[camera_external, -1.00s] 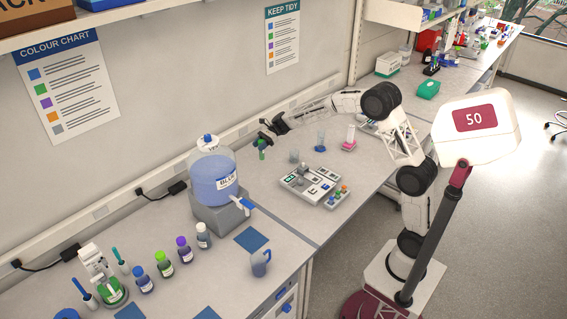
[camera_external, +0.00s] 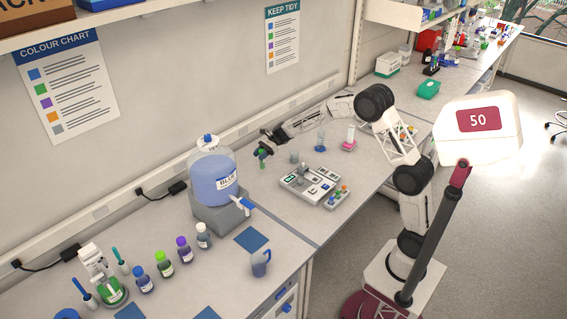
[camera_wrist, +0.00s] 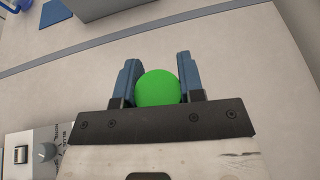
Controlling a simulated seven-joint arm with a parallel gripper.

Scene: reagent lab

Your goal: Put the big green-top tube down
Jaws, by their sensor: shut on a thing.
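The big green-top tube (camera_external: 262,159) is upright in my gripper (camera_external: 263,150) at the back of the bench, to the right of the large blue-liquid container. In the wrist view its round green top (camera_wrist: 157,88) sits between the two blue fingers of my gripper (camera_wrist: 158,80), which are shut on it. The tube's body is hidden below the top in that view. I cannot tell whether its bottom touches the bench.
The blue-liquid container (camera_external: 213,175) stands on a grey stand to the left. A grey device (camera_external: 310,184) with buttons lies in front, with a small beaker (camera_external: 294,156) behind it. A blue cylinder (camera_external: 320,140) and a pink-based cylinder (camera_external: 349,140) stand right. Bare bench surrounds the tube.

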